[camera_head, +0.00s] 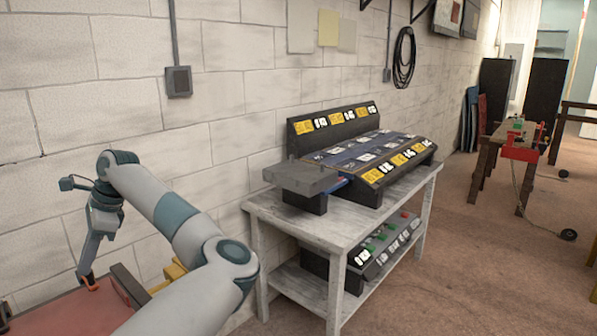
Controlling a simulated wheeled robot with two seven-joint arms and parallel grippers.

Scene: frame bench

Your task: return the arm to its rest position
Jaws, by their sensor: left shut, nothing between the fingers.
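My left arm (180,222) is grey-white with teal joint bands. It rises from the bottom edge, bends at an elbow and folds back to the left. Its wrist hangs down at the far left. My left gripper (88,281) points downward, with dark and orange parts at its end. It is shut and empty, just over or at a red surface (65,312) in the bottom left corner. I cannot tell if it touches that surface. My right gripper is not in view.
A grey bench (335,215) right of my arm bears a black stepped panel (335,118) with yellow and white labels. Another black unit (375,250) sits on its lower shelf. A white block wall (225,65) runs behind. Brown floor (490,260) is open at right, before a wooden table (490,145).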

